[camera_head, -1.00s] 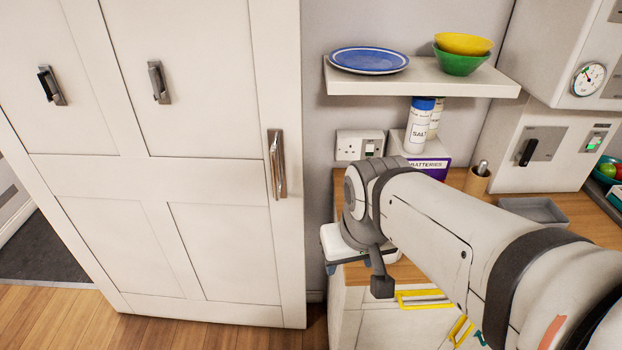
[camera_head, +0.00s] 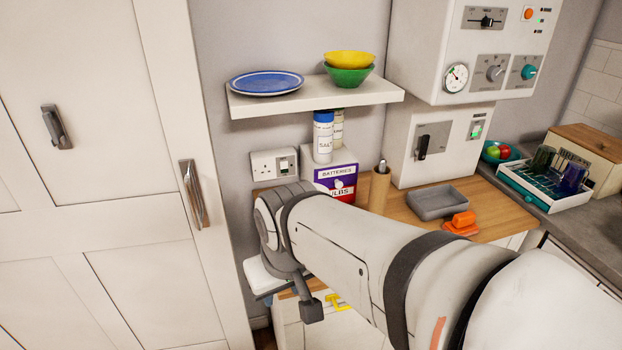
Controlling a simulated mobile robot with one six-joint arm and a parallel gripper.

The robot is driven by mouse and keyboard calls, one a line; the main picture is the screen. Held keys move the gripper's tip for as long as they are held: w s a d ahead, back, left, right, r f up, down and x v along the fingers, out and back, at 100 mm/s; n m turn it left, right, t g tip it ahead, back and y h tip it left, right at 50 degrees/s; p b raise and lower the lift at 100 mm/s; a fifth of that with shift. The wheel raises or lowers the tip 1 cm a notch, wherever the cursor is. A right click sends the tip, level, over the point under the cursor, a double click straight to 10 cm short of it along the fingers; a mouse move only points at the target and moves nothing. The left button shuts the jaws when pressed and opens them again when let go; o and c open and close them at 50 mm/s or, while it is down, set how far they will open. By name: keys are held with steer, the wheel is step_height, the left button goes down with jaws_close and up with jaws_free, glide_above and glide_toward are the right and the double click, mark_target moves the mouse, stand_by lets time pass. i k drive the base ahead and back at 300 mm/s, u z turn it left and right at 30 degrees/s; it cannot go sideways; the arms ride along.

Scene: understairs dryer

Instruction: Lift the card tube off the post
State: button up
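My arm crosses in front of the worktop. My gripper (camera_head: 266,298) is at the lower left, by the front left corner of the worktop, well apart from the tube. Its fingers are mostly hidden behind my wrist, so their opening does not show.
A shelf (camera_head: 315,98) with a blue plate and bowls hangs above. A grey tray (camera_head: 437,202) and an orange object (camera_head: 461,223) lie to the right. A control box (camera_head: 435,150) is behind. A tall cupboard (camera_head: 110,215) is left.

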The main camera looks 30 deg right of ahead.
mark_target(380, 184)
steer(key=k, duration=1.15)
steer(key=z, duration=0.45)
steer(key=i, duration=0.95)
steer(key=z, duration=1.55)
steer(key=k, duration=0.15)
steer(key=u, duration=0.45)
